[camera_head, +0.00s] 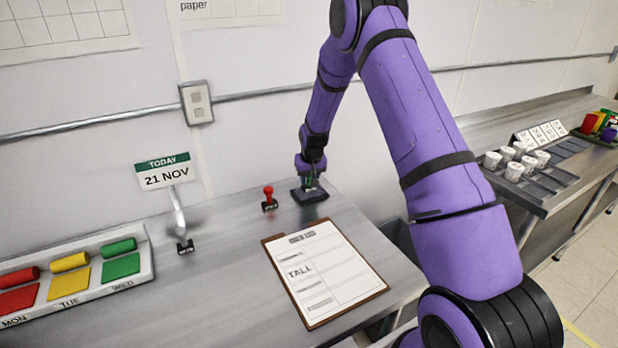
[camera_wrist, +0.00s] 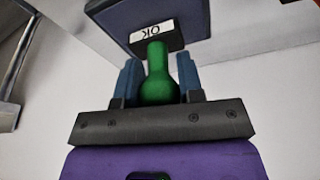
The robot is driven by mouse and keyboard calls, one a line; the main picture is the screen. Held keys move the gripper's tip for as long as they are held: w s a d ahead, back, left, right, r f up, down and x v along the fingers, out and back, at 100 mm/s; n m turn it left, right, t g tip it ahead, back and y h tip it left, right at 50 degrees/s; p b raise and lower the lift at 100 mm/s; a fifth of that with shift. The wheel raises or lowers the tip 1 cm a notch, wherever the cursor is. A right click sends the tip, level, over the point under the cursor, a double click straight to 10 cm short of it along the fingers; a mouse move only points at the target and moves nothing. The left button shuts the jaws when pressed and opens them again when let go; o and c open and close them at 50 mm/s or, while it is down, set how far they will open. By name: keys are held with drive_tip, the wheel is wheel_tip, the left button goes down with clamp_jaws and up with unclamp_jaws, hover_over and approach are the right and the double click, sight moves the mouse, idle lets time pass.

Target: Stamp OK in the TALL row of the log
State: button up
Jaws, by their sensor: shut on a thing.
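My gripper (camera_head: 310,180) is shut on the green handle of the OK stamp, which shows between the blue fingers in the wrist view (camera_wrist: 158,75). The stamp's dark block carries a white label reading OK (camera_wrist: 158,31). The stamp is over a dark ink pad (camera_head: 298,198) at the back of the bench; I cannot tell whether it touches the pad. The log (camera_head: 340,262) is a white sheet on a brown clipboard, nearer the bench front. Its row marked TALL (camera_head: 299,271) is at the left of the sheet.
White cups (camera_head: 514,171) stand on the right-hand counter.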

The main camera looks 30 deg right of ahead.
drive_tip(key=shift+f, duration=0.6)
idle(1.4)
drive_tip(key=shift+r, duration=0.1)
drive_tip(key=shift+r, duration=3.45)
